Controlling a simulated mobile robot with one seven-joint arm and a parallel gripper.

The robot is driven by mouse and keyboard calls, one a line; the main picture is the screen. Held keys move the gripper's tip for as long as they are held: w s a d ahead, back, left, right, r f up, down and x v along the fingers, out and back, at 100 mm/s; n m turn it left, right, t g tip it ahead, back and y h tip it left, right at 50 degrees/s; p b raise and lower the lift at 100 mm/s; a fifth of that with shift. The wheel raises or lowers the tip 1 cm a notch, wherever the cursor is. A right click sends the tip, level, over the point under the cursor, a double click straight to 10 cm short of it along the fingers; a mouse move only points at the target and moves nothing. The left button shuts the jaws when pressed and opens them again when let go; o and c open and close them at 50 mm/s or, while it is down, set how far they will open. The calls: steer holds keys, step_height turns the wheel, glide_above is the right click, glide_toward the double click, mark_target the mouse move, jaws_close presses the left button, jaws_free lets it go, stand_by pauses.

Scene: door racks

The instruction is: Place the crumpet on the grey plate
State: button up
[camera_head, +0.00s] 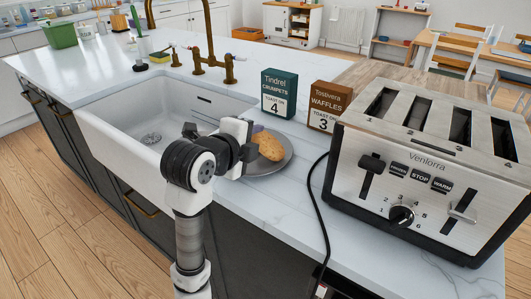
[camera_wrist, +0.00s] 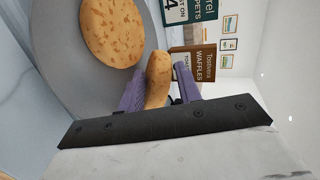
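My gripper (camera_wrist: 160,88) has two purple fingers with a round, golden-brown crumpet (camera_wrist: 158,78) between them, seen edge-on in the wrist view. The fingers are closed about its faces. A second crumpet (camera_wrist: 112,32) lies flat on the grey plate (camera_wrist: 62,40), to the left of the held one. In the head view, my gripper (camera_head: 254,133) is at the near left part of the plate (camera_head: 284,163), and a speckled brown crumpet surface (camera_head: 269,148) shows there. I cannot tell the two crumpets apart in that view, nor whether the held one touches the plate.
A large silver toaster (camera_head: 430,170) stands right of the plate, its black cord (camera_head: 316,200) running along the counter. A green crumpets box (camera_head: 279,93) and a brown waffles box (camera_head: 329,106) stand behind the plate. A white sink (camera_head: 150,125) is on the left.

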steer(key=p+v, duration=0.3)
steer(key=v, duration=0.4)
steer(key=shift+r+p, duration=0.15)
steer(key=shift+p, duration=0.2)
steer(key=shift+s+a, duration=0.25)
steer(key=shift+s, duration=0.15)
steer(key=shift+r, duration=0.15)
step_height(320, 180, up, 7)
steer(key=s+a+p, duration=0.1)
steer(key=s+p, duration=0.1)
steer(key=p, duration=0.5)
steer(key=shift+s+p, duration=0.25)
steer(key=shift+p, duration=0.1)
